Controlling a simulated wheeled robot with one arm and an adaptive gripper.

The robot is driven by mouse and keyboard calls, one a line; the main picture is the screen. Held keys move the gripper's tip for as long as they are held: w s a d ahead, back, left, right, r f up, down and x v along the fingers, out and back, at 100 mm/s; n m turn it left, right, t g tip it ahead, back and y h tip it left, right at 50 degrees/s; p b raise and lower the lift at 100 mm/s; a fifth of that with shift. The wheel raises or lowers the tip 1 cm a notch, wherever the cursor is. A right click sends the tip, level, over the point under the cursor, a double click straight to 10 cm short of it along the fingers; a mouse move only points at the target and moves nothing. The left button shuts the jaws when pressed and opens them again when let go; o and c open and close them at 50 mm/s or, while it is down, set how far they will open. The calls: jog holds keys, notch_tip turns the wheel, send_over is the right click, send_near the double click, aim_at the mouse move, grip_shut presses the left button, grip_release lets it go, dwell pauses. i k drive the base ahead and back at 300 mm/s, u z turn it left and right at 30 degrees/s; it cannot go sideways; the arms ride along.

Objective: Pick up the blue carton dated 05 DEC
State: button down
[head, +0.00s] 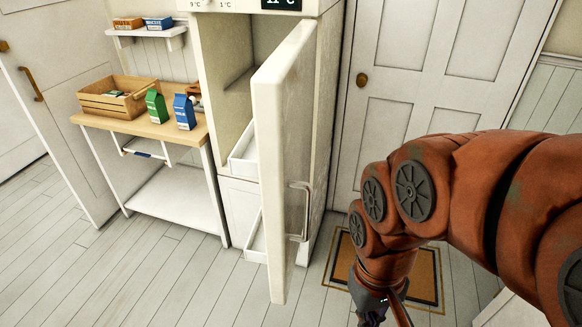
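A blue carton (184,112) stands upright at the right end of a small wooden-topped table (139,130). Its date is too small to read. A blue box (158,23) also lies on the wall shelf above; any date on it cannot be read. My gripper (384,311) is only partly in view at the bottom edge, right of the open fridge door and far from the blue carton. Its fingertips are cut off, so its opening cannot be told.
A green carton (155,105) stands left of the blue one, near a wooden crate (112,100). An orange box (127,23) sits on the wall shelf (146,32). The open fridge door (283,170) juts out between my arm and the table. The floor (120,270) at front left is clear.

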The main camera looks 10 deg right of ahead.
aim_at(183, 107)
jog(key=z, duration=0.05)
jog(key=k, duration=0.55)
jog(key=u, duration=0.7)
jog(key=i, duration=0.55)
jog(key=u, duration=1.3)
jog(key=i, duration=3.15)
jog(key=z, duration=1.55)
jog(key=i, duration=0.9)
jog(key=z, duration=0.75)
